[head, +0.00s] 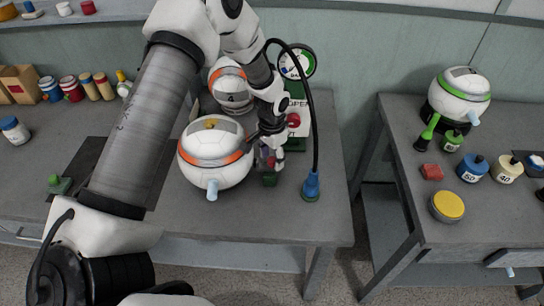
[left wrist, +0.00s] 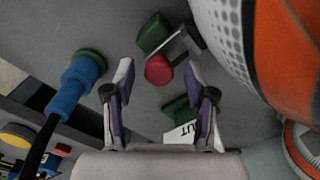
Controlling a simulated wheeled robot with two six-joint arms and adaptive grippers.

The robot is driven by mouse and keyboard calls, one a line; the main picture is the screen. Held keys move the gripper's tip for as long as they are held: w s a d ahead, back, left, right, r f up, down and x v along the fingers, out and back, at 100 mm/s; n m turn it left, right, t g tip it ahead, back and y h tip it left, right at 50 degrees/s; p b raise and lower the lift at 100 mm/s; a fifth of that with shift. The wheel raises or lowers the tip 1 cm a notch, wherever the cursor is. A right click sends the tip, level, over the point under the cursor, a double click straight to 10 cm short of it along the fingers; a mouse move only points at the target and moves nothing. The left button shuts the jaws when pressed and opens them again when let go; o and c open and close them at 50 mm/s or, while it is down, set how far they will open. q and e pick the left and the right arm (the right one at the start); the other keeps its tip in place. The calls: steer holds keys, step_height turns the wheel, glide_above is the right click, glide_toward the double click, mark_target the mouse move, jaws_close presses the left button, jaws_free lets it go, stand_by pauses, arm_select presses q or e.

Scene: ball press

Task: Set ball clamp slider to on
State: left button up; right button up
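A white ball with an orange band (head: 215,152) sits on the left table; its orange and white side also fills the right of the left wrist view (left wrist: 285,40). Beside it is a small clamp mechanism with a green block (left wrist: 153,33), a metal bar and a round red knob (left wrist: 158,69). The green block also shows in the head view (head: 270,179). My left gripper (head: 268,157) points down beside the ball. In the left wrist view its fingers (left wrist: 160,80) are apart, with the red knob between the tips in the picture; contact is not visible. My right gripper is not in view.
A blue plug (head: 311,185) with a black cable stands right of the gripper. Another ball, marked 4 (head: 229,98), and a green-and-white sign (head: 297,108) stand behind. A second table (head: 400,165) at right holds a green-banded ball and several small containers.

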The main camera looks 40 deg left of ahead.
mark_target(272, 159)
arm_select(q)
step_height(272, 159, up, 12)
stand_by(0.4)
steer(key=shift+w, duration=0.1)
